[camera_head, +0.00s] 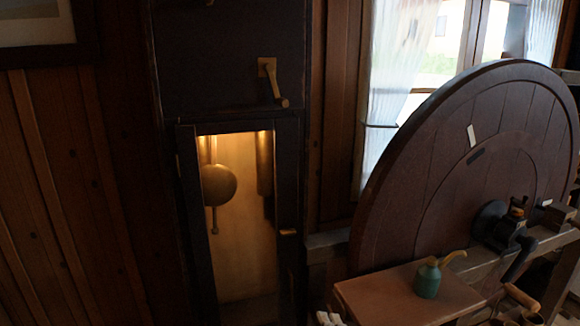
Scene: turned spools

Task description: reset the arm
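I see neither my left nor my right gripper in the head view, and neither of my arms can be made out for sure. A tall dark cabinet (225,120) stands against the wood-panelled wall. It has a brass lever handle (273,84) on its upper part, with the grip pointing down. Behind its lit lower window hangs a round pendulum bob (218,185) on a rod, with a cylindrical weight (265,163) to its right.
A large wooden wheel (430,150) with a dark metal hub (497,225) fills the right side before a curtained window (440,40). A green oil can (427,280) stands on a brown bench top (375,300). A framed picture (30,22) hangs at upper left.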

